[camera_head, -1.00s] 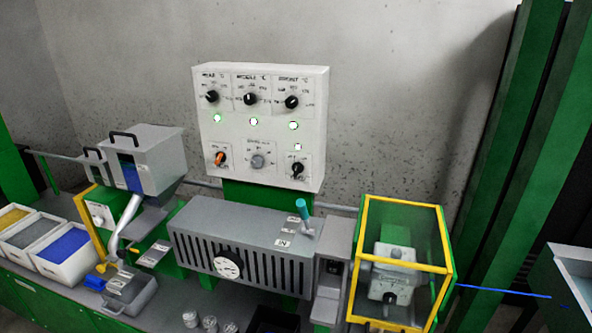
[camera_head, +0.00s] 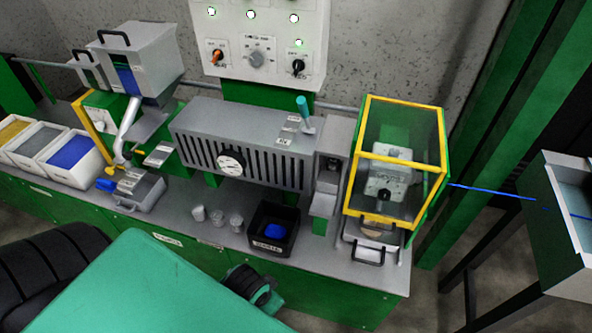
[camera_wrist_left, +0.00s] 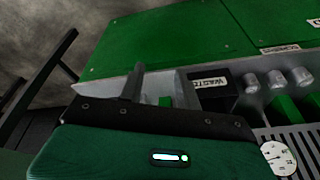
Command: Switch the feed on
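The white control panel (camera_head: 262,30) fills the top of the head view, its upper part cut off. Its lower row holds an orange-tipped knob (camera_head: 217,56), a grey dial (camera_head: 257,58) and a black knob (camera_head: 298,66). Their small labels are too blurred to read, so I cannot tell which one is the feed switch. Green lamps above them are lit. The dark front edge of my left gripper (camera_wrist_left: 160,120) shows in the left wrist view, over the bench; its fingers cannot be made out. My right gripper is not in view.
Below the panel stands a grey ribbed barrel (camera_head: 240,145) with a teal-handled lever (camera_head: 304,112). The yellow-framed guard (camera_head: 402,160) is to its right, the hopper (camera_head: 135,55) to its left. A black bin (camera_head: 272,228) and several small cups (camera_head: 217,217) stand in front.

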